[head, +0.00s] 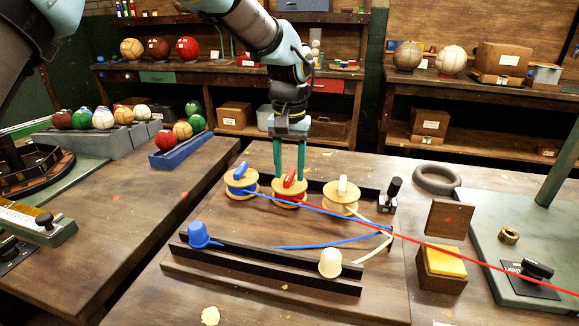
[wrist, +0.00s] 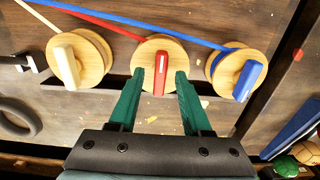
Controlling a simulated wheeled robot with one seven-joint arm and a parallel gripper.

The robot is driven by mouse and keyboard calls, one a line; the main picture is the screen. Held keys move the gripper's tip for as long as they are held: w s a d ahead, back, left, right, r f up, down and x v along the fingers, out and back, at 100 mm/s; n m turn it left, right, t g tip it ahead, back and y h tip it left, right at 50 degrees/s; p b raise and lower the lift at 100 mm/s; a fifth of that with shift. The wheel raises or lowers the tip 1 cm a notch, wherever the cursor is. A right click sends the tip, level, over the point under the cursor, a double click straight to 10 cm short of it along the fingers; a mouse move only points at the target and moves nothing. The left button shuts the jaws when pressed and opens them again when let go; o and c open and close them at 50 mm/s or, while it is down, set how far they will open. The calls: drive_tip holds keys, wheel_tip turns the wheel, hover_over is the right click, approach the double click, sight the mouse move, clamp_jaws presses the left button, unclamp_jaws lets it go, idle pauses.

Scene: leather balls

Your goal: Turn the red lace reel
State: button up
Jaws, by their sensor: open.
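The red lace reel (head: 289,192) is the middle one of three wooden reels on the board. It has a red handle on top, and a red lace (head: 430,244) runs from it to the right edge of the head view. My gripper (head: 289,176) points down over this reel with its green fingers apart. In the wrist view the red reel (wrist: 148,58) lies just beyond my open fingertips (wrist: 158,75), its red handle (wrist: 160,74) between them in the picture. I cannot tell whether the fingers touch it.
The blue reel (head: 241,181) and the cream reel (head: 341,197) stand close on either side. A black rail (head: 270,269) with a blue cup (head: 204,235) and a cream cup (head: 330,262) lies in front. A black knob fixture (head: 389,197) is at right.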

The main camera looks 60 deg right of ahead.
drive_tip(key=shift+f, duration=0.2)
clamp_jaws()
idle(0.3)
